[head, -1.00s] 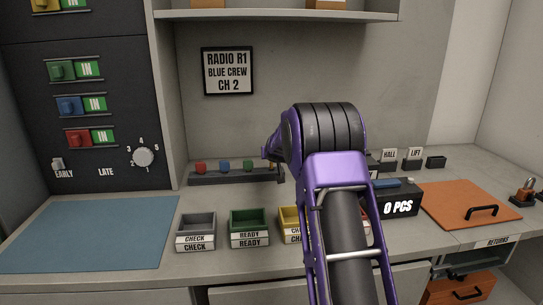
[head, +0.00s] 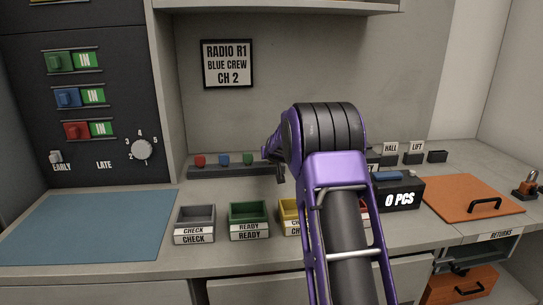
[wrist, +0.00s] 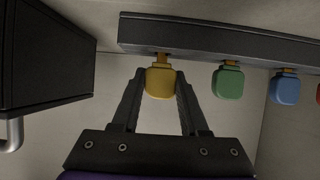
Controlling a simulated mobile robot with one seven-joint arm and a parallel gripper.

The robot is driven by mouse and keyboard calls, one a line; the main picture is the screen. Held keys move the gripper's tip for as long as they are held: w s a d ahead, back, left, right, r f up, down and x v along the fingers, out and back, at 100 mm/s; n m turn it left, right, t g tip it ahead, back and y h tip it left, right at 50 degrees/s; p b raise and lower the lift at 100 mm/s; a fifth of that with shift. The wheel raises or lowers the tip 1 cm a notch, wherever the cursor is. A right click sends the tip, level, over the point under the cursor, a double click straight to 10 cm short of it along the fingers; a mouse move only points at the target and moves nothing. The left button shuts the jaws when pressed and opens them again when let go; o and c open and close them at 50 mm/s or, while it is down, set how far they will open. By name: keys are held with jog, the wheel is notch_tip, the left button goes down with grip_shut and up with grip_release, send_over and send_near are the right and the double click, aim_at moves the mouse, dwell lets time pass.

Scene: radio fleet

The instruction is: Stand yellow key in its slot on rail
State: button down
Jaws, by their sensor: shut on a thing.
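The yellow key (wrist: 160,82) is between the two fingers of my gripper (wrist: 159,84) in the wrist view, and the gripper is shut on it. Its narrow stem points at the dark rail (wrist: 225,40) and meets the rail's edge in the picture; I cannot tell how deep it sits. The green key (wrist: 228,83) and blue key (wrist: 285,86) stand in the rail beside it. In the head view the rail (head: 230,173) lies at the back of the counter, and my gripper (head: 280,174) is at its right end, partly hidden by my arm.
A red key (head: 199,160) stands at the rail's left end. Grey (head: 195,218), green (head: 249,213) and yellow (head: 289,211) trays stand in front. A black counter box (head: 400,197) and orange lid (head: 470,196) are to the right. The blue mat (head: 90,228) is clear.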

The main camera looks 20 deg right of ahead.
jog(key=shift+f, duration=0.25)
jog(key=shift+c, duration=1.7)
grip_release()
jog(key=v, duration=1.7)
jog(key=shift+s, duration=0.2)
jog(key=shift+r, duration=0.15)
